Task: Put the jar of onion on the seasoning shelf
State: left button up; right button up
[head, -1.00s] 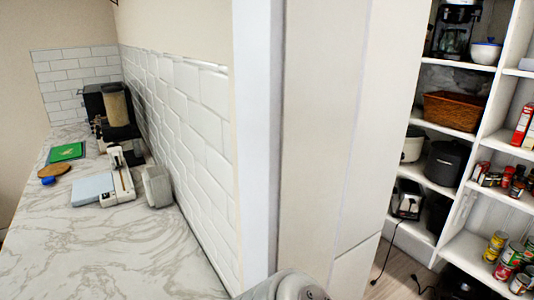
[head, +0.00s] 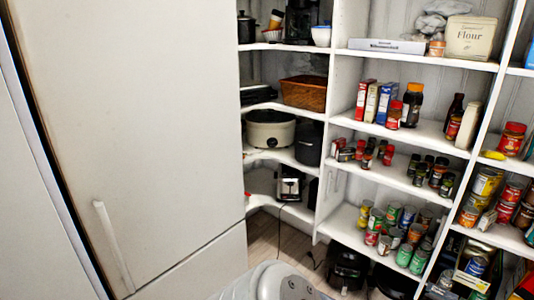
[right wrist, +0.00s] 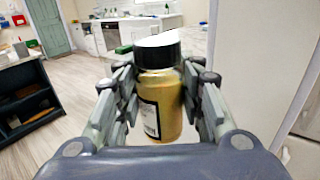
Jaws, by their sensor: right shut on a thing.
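The jar of onion (right wrist: 160,92) has a black lid, a yellowish body and a partly visible label. In the right wrist view it stands upright between the fingers of my right gripper (right wrist: 158,108), which is shut on it from both sides. The seasoning shelf (head: 396,180) shows in the head view, right of centre, with small red-capped and dark-capped jars on it. Its left front has some bare board. My left gripper is in neither view, and the head view does not show the right gripper or the jar.
A tall white fridge-like door (head: 130,130) fills the left of the head view. Above the seasoning shelf are boxes and bottles (head: 413,103); below it are cans (head: 395,235). A slow cooker (head: 270,128) stands on the corner shelves. A dark counter (right wrist: 35,100) is at left in the wrist view.

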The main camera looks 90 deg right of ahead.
aim_at(392, 177)
jog(key=z, duration=1.6)
jog(key=l+z, duration=0.1)
jog(key=l, duration=0.35)
jog(key=i+l+z, duration=0.1)
jog(key=l, duration=0.3)
jog(key=i+l+z, duration=0.1)
jog(key=l, duration=0.35)
jog(key=i+l+z, duration=0.1)
jog(key=l, duration=0.3)
jog(key=i+l, duration=0.1)
jog(key=l, duration=0.3)
jog(key=i+l, duration=0.1)
jog(key=l, duration=0.3)
jog(key=i+l, duration=0.1)
jog(key=l, duration=0.3)
jog(key=i+l, duration=0.1)
jog(key=l, duration=0.3)
